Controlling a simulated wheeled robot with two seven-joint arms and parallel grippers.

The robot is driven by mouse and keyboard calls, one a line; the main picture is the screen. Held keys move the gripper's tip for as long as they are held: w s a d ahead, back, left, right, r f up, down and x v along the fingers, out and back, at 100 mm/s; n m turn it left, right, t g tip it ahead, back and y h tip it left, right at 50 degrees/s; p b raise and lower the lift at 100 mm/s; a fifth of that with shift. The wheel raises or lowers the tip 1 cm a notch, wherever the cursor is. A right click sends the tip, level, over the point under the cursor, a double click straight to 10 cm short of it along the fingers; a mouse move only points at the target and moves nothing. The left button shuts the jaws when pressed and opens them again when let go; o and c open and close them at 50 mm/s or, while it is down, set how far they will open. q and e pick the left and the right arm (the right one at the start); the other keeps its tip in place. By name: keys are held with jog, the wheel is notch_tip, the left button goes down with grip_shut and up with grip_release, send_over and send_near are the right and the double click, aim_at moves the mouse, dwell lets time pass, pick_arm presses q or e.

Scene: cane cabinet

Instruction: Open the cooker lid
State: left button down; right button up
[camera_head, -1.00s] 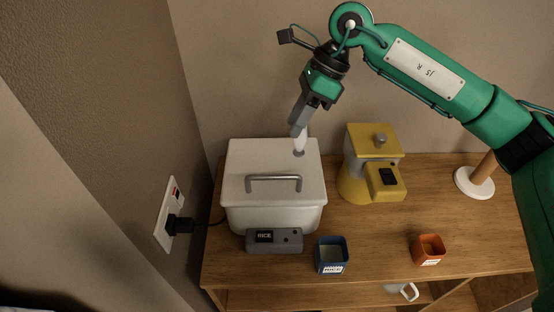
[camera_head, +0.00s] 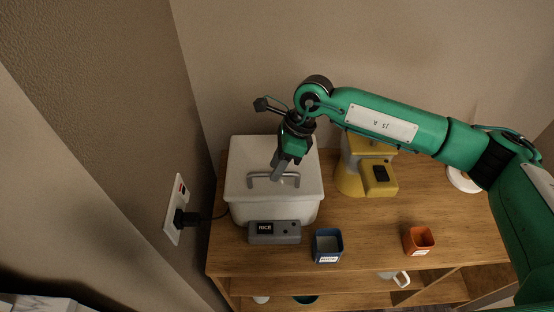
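The white rice cooker (camera_head: 272,205) stands at the left end of the wooden cabinet top. Its flat white lid (camera_head: 240,160) is closed, with a grey bar handle (camera_head: 260,181) across it. A grey front panel (camera_head: 274,232) reads RICE. My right gripper (camera_head: 277,172) points down over the lid, with its fingertips at the back edge of the handle near the middle. The fingers overlap each other in this view, so I cannot tell their opening or whether they touch the handle. My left gripper is not in view.
A yellow appliance (camera_head: 378,176) stands right of the cooker, partly behind my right arm. A blue cup (camera_head: 327,246) and an orange cup (camera_head: 418,240) stand near the front edge. A wall with a plugged socket (camera_head: 177,210) is close on the left.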

jog(key=shift+f, duration=0.2)
jog(key=shift+c, duration=0.2)
grip_shut()
jog(key=shift+a+r, duration=0.1)
jog(key=shift+r, duration=0.05)
